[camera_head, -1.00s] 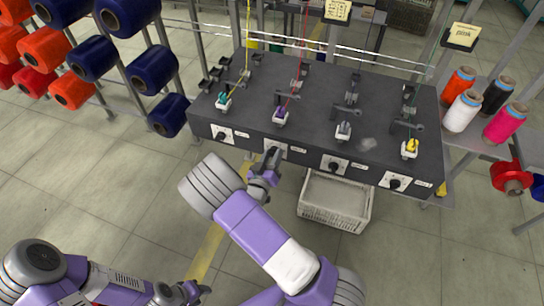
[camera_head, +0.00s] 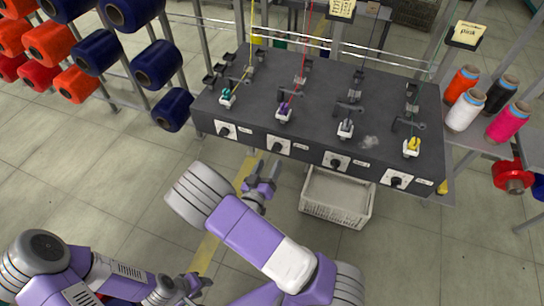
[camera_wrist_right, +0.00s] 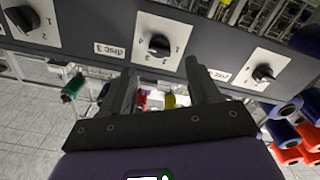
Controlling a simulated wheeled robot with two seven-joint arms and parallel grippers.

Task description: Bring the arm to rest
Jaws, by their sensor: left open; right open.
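My right gripper (camera_head: 262,184) is open and empty in the head view, below the front face of the dark winding machine (camera_head: 318,104) and apart from it. In the right wrist view its two fingers (camera_wrist_right: 165,92) point up towards the machine's front panel, with a dial (camera_wrist_right: 158,46) seen beyond them. My left gripper (camera_head: 194,287) is low at the bottom left of the head view, far from the machine, open and small in the picture. On the machine's top stand several small bobbin holders, one with a yellow bobbin (camera_head: 412,146) and one with a purple one (camera_head: 284,110).
A pale crate (camera_head: 335,212) sits on the floor under the machine. Cones of thread, including a pink one (camera_head: 508,122), stand on a side table at right. A rack of blue spools (camera_head: 157,64) and orange spools is at left. The floor at lower right is clear.

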